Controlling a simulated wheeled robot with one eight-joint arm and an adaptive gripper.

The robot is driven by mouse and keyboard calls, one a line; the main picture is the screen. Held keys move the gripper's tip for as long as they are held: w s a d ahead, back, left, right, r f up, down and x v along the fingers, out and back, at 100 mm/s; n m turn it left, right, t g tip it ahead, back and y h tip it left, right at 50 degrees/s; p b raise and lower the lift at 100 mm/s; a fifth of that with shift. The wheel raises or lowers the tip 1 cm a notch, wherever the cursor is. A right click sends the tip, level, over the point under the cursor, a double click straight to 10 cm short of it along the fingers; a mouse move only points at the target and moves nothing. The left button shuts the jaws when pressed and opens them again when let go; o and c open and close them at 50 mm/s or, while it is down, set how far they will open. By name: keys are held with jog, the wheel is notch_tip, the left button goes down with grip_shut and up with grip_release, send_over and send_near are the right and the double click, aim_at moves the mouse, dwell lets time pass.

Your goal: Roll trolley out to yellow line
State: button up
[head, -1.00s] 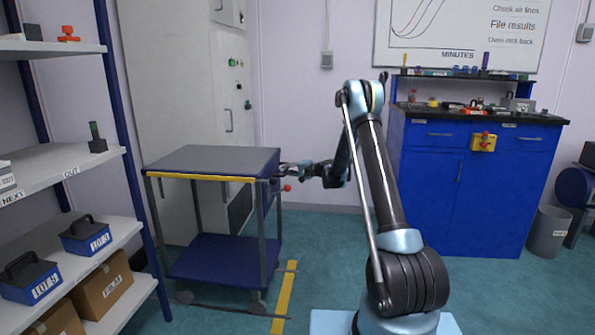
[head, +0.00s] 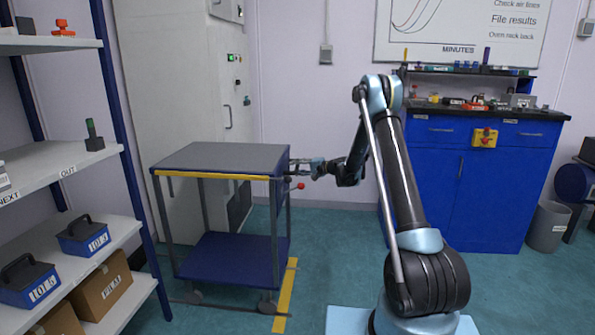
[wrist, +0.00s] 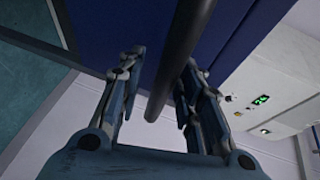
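The trolley (head: 222,158) has a grey top with a yellow front edge and a blue lower shelf, and stands before the tall pale cabinet. The yellow line (head: 286,290) is on the floor at the trolley's right side. The trolley's front right wheel overlaps the line's left edge in the picture. My gripper (head: 296,167) is at the trolley's right end, just below top height. In the wrist view my gripper (wrist: 163,70) has its fingers apart on either side of a dark bar (wrist: 182,50), seemingly the trolley's handle. The bar is nearer the right finger; contact is unclear.
A red knob (head: 299,186) sticks out just below my gripper. Shelving (head: 70,170) with boxes stands close on the left. A blue cupboard (head: 465,190) and a grey bin (head: 549,228) stand at the right. The floor between trolley and cupboard is clear.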

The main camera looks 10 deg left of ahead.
jog(key=shift+d+r, duration=0.1)
jog(key=v, duration=1.1)
jog(key=shift+d, duration=0.4)
jog(key=shift+s, duration=0.15)
jog(key=s+d+r+n+g+h, duration=0.1)
jog(key=s+d+r+h, duration=0.15)
jog(key=s, duration=0.65)
jog(key=s+d+r+n+h, duration=0.15)
jog(key=s+d+r, duration=0.25)
jog(key=s, duration=0.5)
jog(key=s+d+r+g+h, duration=0.1)
jog(key=s+d+r+h, duration=0.25)
jog(key=s, duration=0.45)
jog(key=s+d+f+h, duration=0.2)
jog(key=s+d, duration=0.3)
jog(key=s, duration=0.5)
jog(key=s+d+f+n+g+h, duration=0.1)
jog(key=s+d+f, duration=0.3)
jog(key=s, duration=0.7)
jog(key=s+d+f+h, duration=0.4)
jog(key=s+d, duration=0.4)
jog(key=s, duration=0.3)
jog(key=shift+g, duration=0.4)
